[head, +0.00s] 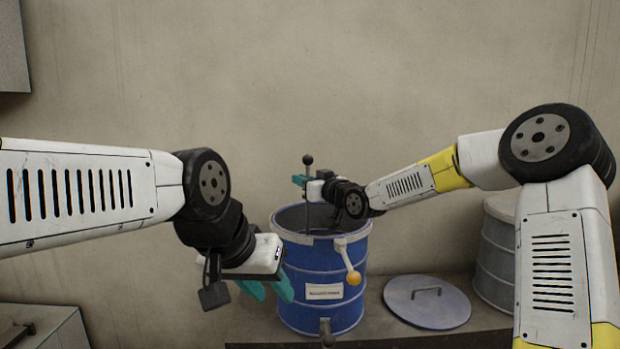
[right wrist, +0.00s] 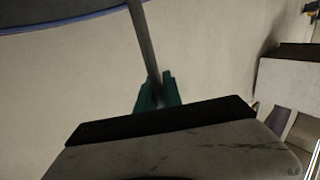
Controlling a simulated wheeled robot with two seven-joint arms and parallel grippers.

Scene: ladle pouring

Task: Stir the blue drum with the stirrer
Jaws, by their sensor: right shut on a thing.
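The blue drum (head: 320,300) stands upright and open-topped on a dark bench, with a white label on its front. The stirrer (head: 308,161) is a thin dark rod with a ball on top; it stands nearly upright and its lower part goes down inside the drum, where its end is hidden. My right gripper (head: 300,181) is shut on the rod above the drum's rim. The right wrist view shows the rod (right wrist: 146,45) between the teal fingers (right wrist: 158,92). My left gripper (head: 267,291) is open and empty, in front of the drum's left side in the picture.
A blue-grey lid (head: 427,312) with a handle lies on the bench right of the drum. A grey drum (head: 496,262) stands further right, partly behind my right arm. A pale lever with an orange knob (head: 354,278) hangs at the blue drum's front rim. A wall is behind.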

